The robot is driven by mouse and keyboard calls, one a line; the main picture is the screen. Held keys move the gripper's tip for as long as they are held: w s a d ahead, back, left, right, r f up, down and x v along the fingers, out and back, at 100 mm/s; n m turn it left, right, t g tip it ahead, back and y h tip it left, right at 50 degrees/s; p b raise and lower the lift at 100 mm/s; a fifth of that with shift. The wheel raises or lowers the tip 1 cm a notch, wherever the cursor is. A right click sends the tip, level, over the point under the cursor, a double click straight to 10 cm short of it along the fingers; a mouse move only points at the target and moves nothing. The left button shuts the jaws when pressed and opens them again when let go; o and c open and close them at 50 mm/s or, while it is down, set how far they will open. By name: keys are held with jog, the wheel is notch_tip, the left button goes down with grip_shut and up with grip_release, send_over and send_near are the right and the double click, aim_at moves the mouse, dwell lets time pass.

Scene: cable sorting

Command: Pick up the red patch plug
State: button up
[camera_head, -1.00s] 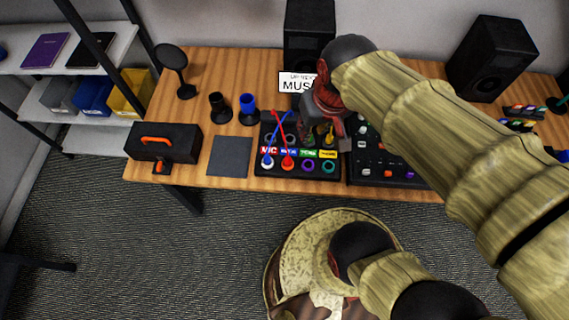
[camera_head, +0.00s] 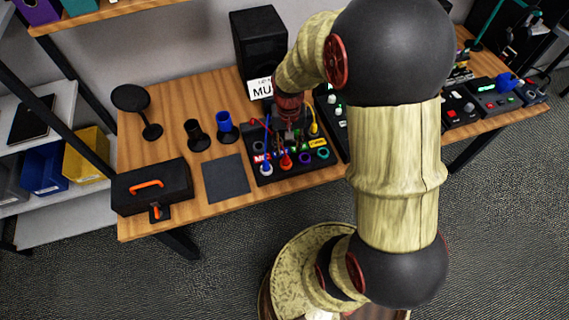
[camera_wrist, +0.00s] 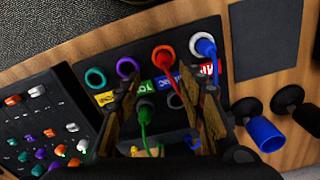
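The red patch plug (camera_wrist: 163,55) sits in a red-ringed socket of the black patch panel (camera_wrist: 107,47) in the wrist view; its red cable runs down between my fingers. In the head view the red plug (camera_head: 287,162) shows at the panel's front row. My gripper (camera_wrist: 165,90) is open over the panel, its fingers apart on either side of a green plug (camera_wrist: 145,112) and grey sockets. The red plug lies just beyond the fingertips in the wrist picture; I see no contact. In the head view my gripper (camera_head: 291,135) is above the panel's back part.
A blue plug (camera_wrist: 203,47) stands in the socket beside the red one. A yellow cable (camera_head: 314,122) rises at the panel's right. A mixer (camera_wrist: 45,125) adjoins the panel. A flat dark pad (camera_head: 226,178), blue cup-like holder (camera_head: 226,127) and black toolbox (camera_head: 150,187) lie leftward.

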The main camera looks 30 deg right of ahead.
aim_at(286, 157)
jog(key=f+b, duration=0.1)
jog(key=f, duration=0.1)
jog(key=f+b, duration=0.1)
jog(key=f, duration=0.1)
jog(key=a+f+b, duration=0.1)
jog(key=f, duration=0.1)
jog(key=shift+s+f, duration=0.1)
jog(key=shift+f, duration=0.15)
jog(key=shift+r, duration=0.1)
jog(key=shift+c, duration=0.9)
jog(key=c, duration=0.8)
grip_shut()
